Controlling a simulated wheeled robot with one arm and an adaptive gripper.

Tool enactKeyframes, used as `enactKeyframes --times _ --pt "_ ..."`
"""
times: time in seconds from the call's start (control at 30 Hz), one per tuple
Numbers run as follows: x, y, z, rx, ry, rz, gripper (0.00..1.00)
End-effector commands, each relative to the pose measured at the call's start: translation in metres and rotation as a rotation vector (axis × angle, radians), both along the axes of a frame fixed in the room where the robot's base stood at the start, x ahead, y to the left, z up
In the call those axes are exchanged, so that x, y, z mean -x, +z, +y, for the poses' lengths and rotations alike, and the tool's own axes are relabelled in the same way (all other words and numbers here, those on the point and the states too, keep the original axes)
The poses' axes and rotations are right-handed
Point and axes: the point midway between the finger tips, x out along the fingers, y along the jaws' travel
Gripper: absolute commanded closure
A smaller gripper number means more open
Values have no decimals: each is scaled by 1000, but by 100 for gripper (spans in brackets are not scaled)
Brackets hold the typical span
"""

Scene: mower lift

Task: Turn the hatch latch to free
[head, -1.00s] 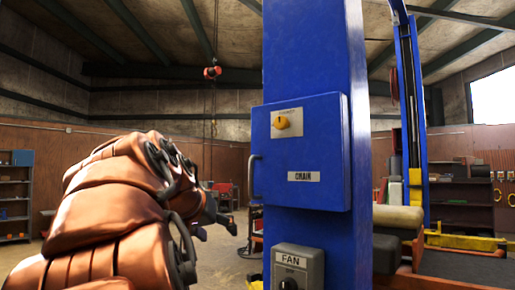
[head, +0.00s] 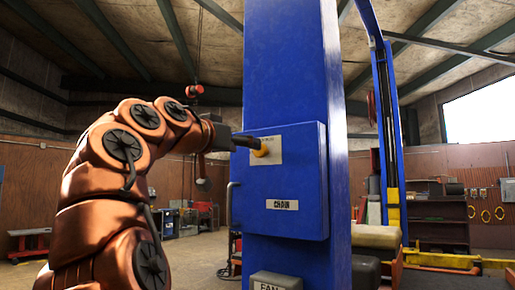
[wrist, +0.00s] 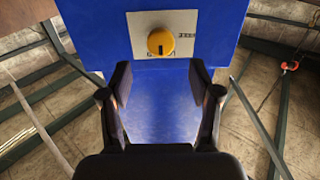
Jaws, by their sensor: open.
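The hatch latch is a round yellow knob (head: 261,149) on a pale plate, high on the blue hatch box (head: 300,222) marked CHAIN. In the wrist view the knob (wrist: 160,42) sits above and between my fingertips, with a dark slot or ridge on its face. My gripper (wrist: 158,80) is open and empty, its two dark fingers spread apart to either side below the knob. In the head view my gripper (head: 246,142) reaches the knob's left side and partly overlaps it. I cannot tell there whether it touches. Lettering on the plate is partly hidden.
The box hangs on a wide blue post (head: 290,70). A vertical handle (head: 231,203) is on the box's left edge, and a grey FAN box (head: 275,281) is below. A red hoist block (head: 194,91) hangs in the background. Space left of the post looks open.

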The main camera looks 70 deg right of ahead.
Motion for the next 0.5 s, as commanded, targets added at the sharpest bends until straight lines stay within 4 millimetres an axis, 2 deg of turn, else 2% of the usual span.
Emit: enactKeyframes --times 0.33,0.5 --pt "11 2 -48 -3 -2 0 38" --pt "13 1 -64 -2 1 2 38"
